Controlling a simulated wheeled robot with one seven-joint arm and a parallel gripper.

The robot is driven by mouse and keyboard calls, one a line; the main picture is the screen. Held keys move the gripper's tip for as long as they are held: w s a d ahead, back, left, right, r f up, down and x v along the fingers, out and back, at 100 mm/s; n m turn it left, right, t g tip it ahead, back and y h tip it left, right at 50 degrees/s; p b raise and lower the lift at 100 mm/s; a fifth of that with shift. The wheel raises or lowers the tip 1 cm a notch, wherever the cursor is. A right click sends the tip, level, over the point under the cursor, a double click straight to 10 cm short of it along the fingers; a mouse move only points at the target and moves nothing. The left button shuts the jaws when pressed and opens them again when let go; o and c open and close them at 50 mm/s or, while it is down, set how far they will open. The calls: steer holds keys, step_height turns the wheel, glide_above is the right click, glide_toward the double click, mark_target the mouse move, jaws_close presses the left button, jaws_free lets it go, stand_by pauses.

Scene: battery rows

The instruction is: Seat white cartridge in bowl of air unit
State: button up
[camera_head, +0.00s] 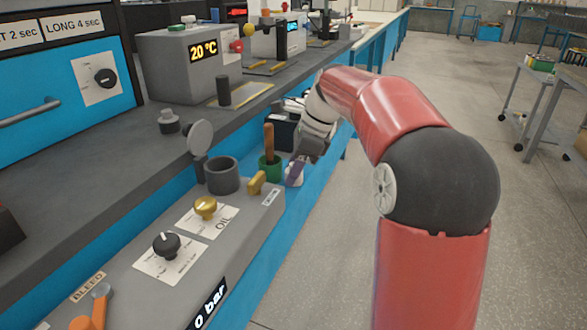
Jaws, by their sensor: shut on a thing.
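The air unit (130,275) is a long grey housing on the blue bench front, with a "0 bar" display. A dark grey open cup (223,176), which looks like its bowl, stands at its far end. A round grey lid (200,137) is tilted up beside it. My gripper (295,174) reaches down just right of the unit's far end, apart from the bowl. It is shut on a small white thing, seemingly the white cartridge (291,181), mostly hidden by the fingers. The inside of the bowl is not clear.
A green pot with a brown handle (268,145) and a yellow lever (257,183) stand between bowl and gripper. A yellow knob (205,207) and black knob (166,245) rise from the housing. The floor at right is open, with a trolley (540,100).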

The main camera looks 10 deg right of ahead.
steer(key=shift+f, duration=0.15)
steer(key=o, duration=1)
steer(key=shift+c, duration=0.2)
steer(key=p+v, duration=0.2)
steer(key=v, duration=1)
steer(key=shift+r, duration=0.2)
